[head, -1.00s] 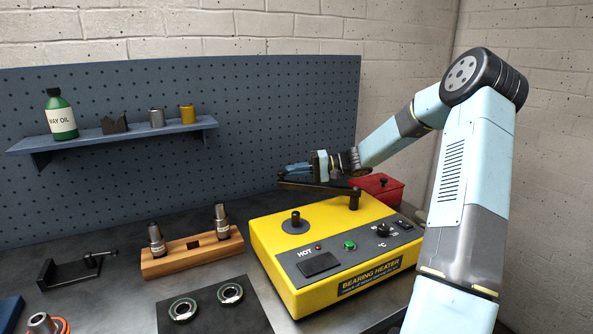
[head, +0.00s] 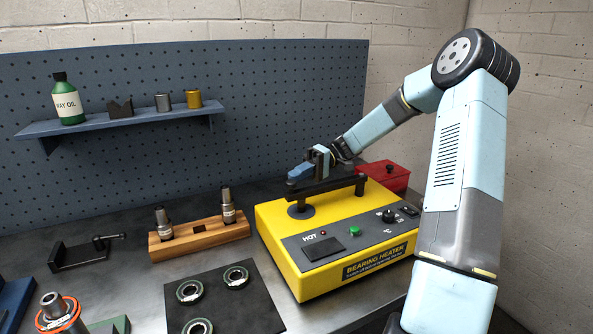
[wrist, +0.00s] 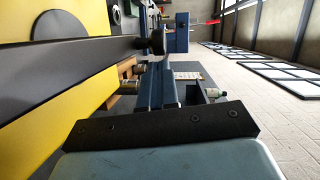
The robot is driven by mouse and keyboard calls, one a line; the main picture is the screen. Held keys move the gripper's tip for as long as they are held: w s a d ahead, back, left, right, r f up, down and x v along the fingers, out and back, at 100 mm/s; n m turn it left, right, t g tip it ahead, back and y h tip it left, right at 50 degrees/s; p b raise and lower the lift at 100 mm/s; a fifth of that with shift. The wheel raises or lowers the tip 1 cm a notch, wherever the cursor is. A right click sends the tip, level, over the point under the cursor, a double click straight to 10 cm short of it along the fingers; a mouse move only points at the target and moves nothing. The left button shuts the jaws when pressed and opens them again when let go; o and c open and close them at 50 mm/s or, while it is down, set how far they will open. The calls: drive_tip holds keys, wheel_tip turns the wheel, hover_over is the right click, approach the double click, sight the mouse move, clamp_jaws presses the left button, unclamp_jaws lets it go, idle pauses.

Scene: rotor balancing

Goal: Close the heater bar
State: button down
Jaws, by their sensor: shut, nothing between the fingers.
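The yellow bearing heater (head: 280,235) stands on the bench. Its dark heater bar (head: 330,186) runs from the right post (head: 360,184) to over the left post (head: 300,208); whether it touches the left post I cannot tell. In the wrist view the bar (wrist: 75,60) crosses from the left, with a dark knob (wrist: 156,41) at its end. My gripper (head: 300,172) is shut and empty, at the far side of the bar near its left end. Its blue fingers show in the wrist view (wrist: 150,88) beside the bar; contact is unclear.
A wooden stand (head: 190,238) with two metal pieces is left of the heater. A dark mat (head: 215,300) with several bearing rings lies in front. A red box (head: 388,176) is behind right. A blue shelf (head: 130,122) hangs on the pegboard.

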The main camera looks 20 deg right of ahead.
drive_tip(key=shift+s+n+g+h, duration=0.3)
drive_tip(key=shift+s+n+g, duration=0.1)
drive_tip(key=shift+s+g, duration=0.15)
drive_tip(key=v, duration=1.4)
drive_tip(key=s+a+r+m+t+h, duration=0.45)
drive_tip(key=s+a+h, duration=0.45)
drive_tip(key=s+a, duration=0.3)
drive_tip(key=s+d+r+m+t+h, duration=0.1)
drive_tip(key=s+t, duration=0.4)
drive_tip(key=s, duration=0.6)
drive_tip(key=s+d+r+m+t+h, duration=0.2)
drive_tip(key=s+d+r+t+h, duration=0.1)
drive_tip(key=s, duration=0.8)
drive_tip(key=shift+r+t+h, duration=0.7)
drive_tip(key=shift+r+t, duration=0.2)
